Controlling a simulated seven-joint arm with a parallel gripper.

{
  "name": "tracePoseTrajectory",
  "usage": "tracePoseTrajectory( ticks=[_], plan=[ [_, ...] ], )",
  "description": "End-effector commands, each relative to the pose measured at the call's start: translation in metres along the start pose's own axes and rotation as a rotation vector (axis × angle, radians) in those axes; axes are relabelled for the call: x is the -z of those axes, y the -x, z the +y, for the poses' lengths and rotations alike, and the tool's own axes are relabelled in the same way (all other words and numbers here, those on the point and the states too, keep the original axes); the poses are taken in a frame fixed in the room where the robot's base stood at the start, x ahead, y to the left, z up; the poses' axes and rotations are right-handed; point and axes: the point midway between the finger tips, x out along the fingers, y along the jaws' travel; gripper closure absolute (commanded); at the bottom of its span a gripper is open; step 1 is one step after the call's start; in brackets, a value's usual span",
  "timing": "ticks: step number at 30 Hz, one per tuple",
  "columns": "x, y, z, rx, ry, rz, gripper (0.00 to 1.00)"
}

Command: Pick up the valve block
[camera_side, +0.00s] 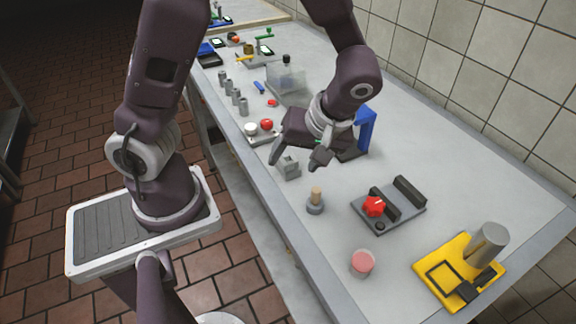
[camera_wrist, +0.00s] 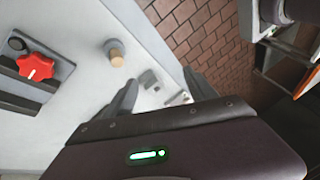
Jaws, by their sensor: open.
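A small grey block (camera_side: 289,168), which looks like the valve block, stands on the bench near its front edge. My gripper (camera_side: 298,159) is open close to it, with the fingers pointing down and one on either side in the picture. In the wrist view the grey block (camera_wrist: 147,79) shows between the two fingers of my gripper (camera_wrist: 161,78). I see no contact, and the exact height above the block is hard to judge.
A wooden-topped peg (camera_side: 315,201) and a grey fixture with a red knob (camera_side: 374,206) stand nearby. A blue upright stand (camera_side: 366,130) is behind my gripper.

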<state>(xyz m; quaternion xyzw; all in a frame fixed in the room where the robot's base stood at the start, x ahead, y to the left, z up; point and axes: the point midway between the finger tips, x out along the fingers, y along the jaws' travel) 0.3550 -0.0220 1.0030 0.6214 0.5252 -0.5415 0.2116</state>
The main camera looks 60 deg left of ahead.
Motion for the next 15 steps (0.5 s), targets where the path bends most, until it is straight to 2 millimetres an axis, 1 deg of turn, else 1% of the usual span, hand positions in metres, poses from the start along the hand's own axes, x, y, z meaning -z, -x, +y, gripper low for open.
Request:
tracePoseTrajectory(
  ticks=[1,3,5,6,9,11,15],
  plan=[
    [0.001,-0.022,0.009,0.068,0.084,0.109,0.35],
    [0.008,-0.044,0.020,0.105,0.226,0.273,0.35],
    [0.015,-0.057,0.027,0.101,0.324,0.405,0.35],
    [0.020,-0.062,0.032,0.085,0.375,0.480,0.35],
    [0.028,-0.070,0.040,0.040,0.459,0.605,0.35],
    [0.032,-0.072,0.042,0.022,0.487,0.641,0.35],
    [0.041,-0.085,0.040,0.016,0.502,0.655,0.35]
  ],
)
